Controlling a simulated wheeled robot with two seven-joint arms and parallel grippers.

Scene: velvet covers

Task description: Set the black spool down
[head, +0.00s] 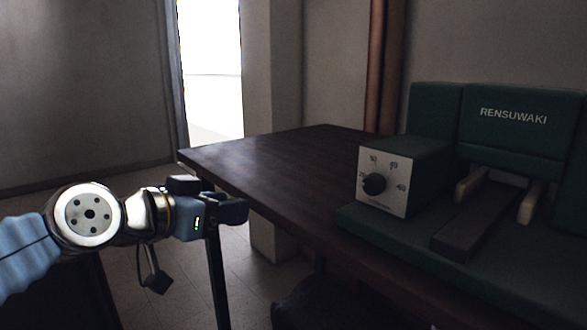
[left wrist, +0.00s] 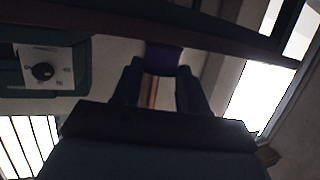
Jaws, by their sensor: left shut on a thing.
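My left gripper (head: 236,208) is just off the table's near left corner, over the floor side, with its fingers pointing right toward the table. In the left wrist view the two fingers of my left gripper (left wrist: 162,80) are shut on a dark, purplish-black thing, which I take to be the black spool (left wrist: 163,58). It sits between the fingertips, and its full shape cannot be made out. In the head view I cannot make the spool out apart from the dark fingers. My right gripper is in neither view.
The dark wooden table (head: 270,165) has a bare stretch at its left and back. A green machine (head: 512,140) marked RENSUWAKI fills its right side, with a dial box (head: 386,186) at its left end. A doorway (head: 212,70) stands behind.

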